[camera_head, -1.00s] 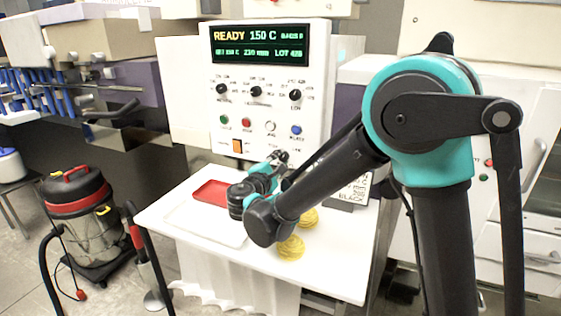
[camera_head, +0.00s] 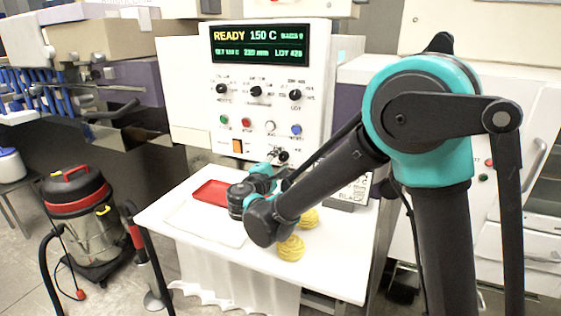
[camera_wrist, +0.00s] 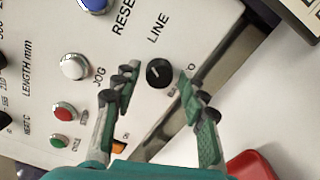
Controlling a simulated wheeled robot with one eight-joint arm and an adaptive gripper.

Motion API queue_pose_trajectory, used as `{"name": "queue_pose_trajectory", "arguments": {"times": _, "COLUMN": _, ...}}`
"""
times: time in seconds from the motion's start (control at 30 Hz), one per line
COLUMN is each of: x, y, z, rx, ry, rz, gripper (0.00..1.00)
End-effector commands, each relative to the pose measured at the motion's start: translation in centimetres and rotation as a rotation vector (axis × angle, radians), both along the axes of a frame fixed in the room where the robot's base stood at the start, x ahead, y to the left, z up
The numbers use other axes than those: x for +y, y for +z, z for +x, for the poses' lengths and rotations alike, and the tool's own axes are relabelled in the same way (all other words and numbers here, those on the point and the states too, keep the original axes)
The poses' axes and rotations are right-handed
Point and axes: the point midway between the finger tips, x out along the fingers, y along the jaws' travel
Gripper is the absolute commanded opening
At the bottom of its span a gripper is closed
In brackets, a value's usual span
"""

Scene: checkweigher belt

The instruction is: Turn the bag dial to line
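The bag dial (camera_wrist: 159,73) is a round black knob on the white control panel (camera_wrist: 110,50), in the wrist view. The printed word LINE is above it, and lettering that seems to start with BA is below right, partly hidden by a finger. A small light mark shows on the knob; its exact direction is hard to read. My gripper (camera_wrist: 156,80) is open, one finger on each side of the dial with visible gaps. In the head view my gripper (camera_head: 277,157) is at the panel's lower edge and hides most of the dial.
Other black knobs (camera_head: 256,91), coloured buttons (camera_wrist: 64,113) and an orange switch (camera_head: 238,146) are close by on the panel. Below are a white table (camera_head: 330,280), a red tray (camera_head: 211,192) and yellow round items (camera_head: 291,248). A vacuum cleaner (camera_head: 85,225) stands at left.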

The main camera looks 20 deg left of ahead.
Motion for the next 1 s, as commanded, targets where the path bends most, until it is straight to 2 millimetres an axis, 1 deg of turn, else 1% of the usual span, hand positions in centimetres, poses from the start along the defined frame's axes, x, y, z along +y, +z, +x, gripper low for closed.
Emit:
{"name": "queue_pose_trajectory", "arguments": {"times": 0.3, "x": 0.0, "y": 0.0, "z": -0.1, "rx": -0.001, "ry": 0.0, "rz": -0.001, "gripper": 0.49}}
{"name": "queue_pose_trajectory", "arguments": {"times": 0.43, "x": 0.1, "y": 0.0, "z": -0.9, "rx": -0.001, "ry": 0.001, "rz": -0.001, "gripper": 0.49}}
{"name": "queue_pose_trajectory", "arguments": {"times": 0.57, "x": 0.3, "y": 0.0, "z": -3.0, "rx": -0.001, "ry": 0.003, "rz": -0.001, "gripper": 0.49}}
{"name": "queue_pose_trajectory", "arguments": {"times": 0.8, "x": 0.7, "y": 0.0, "z": -7.9, "rx": -0.001, "ry": 0.004, "rz": -0.001, "gripper": 0.49}}
{"name": "queue_pose_trajectory", "arguments": {"times": 0.9, "x": 0.8, "y": 0.0, "z": -9.6, "rx": 0.0, "ry": 0.003, "rz": -0.001, "gripper": 0.49}}
{"name": "queue_pose_trajectory", "arguments": {"times": 1.0, "x": 0.9, "y": 0.0, "z": -10.8, "rx": 0.0, "ry": 0.002, "rz": -0.001, "gripper": 0.49}}
